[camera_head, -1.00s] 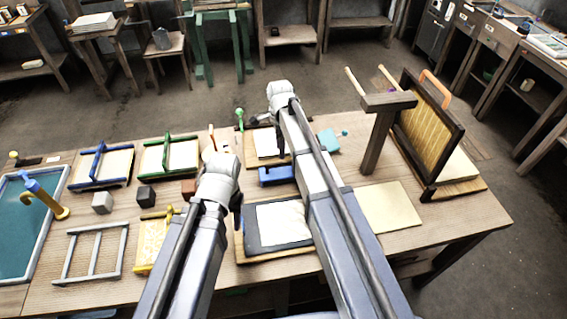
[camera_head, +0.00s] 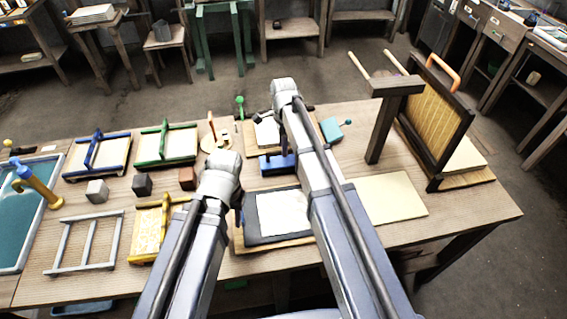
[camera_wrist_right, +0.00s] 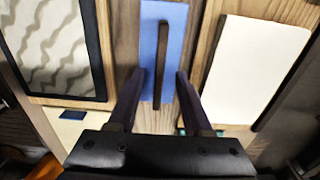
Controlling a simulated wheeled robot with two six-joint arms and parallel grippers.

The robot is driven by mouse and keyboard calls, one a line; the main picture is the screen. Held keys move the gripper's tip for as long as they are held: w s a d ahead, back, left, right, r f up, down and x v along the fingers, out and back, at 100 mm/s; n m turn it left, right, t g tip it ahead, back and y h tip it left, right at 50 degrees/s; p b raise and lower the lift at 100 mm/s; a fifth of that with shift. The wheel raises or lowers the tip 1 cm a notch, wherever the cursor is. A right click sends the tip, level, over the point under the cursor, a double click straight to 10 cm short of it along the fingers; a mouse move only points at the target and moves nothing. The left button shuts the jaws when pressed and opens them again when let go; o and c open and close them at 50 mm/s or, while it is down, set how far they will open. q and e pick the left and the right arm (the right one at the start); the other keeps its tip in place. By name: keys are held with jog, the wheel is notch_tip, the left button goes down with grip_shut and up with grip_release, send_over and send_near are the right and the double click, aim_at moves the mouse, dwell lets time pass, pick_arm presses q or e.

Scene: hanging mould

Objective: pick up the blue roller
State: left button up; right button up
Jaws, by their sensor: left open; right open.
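A blue piece (camera_head: 277,164) lies on the table just left of my right forearm, partly hidden by it in the head view. In the right wrist view it is a flat blue strip (camera_wrist_right: 149,50) with a dark bar along its middle; I cannot tell whether it is round. My right gripper (camera_wrist_right: 160,74) is open, its fingertips at either side of the strip's near part in the picture; contact and height are unclear. In the head view, my right gripper is mostly hidden by its wrist. My left gripper (camera_head: 239,207) is open, largely behind its wrist, beside a dark framed board.
The framed board (camera_head: 265,239) with a pale sheet lies in front of the blue piece. A teal block (camera_head: 330,130) is to its right. The post stand (camera_head: 378,135) and upright mould (camera_head: 437,115) rise at the right. A blue-and-yellow tool (camera_head: 40,188) is far left.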

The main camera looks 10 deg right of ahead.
aim_at(273, 160)
pick_arm(q)
notch_tip(273, 160, down, 3)
jog(key=shift+b, duration=1.05)
pick_arm(e)
notch_tip(273, 160, down, 3)
pick_arm(q)
jog(key=shift+r, duration=0.1)
pick_arm(e)
jog(key=shift+r, duration=0.1)
jog(key=shift+c, duration=0.2)
grip_shut()
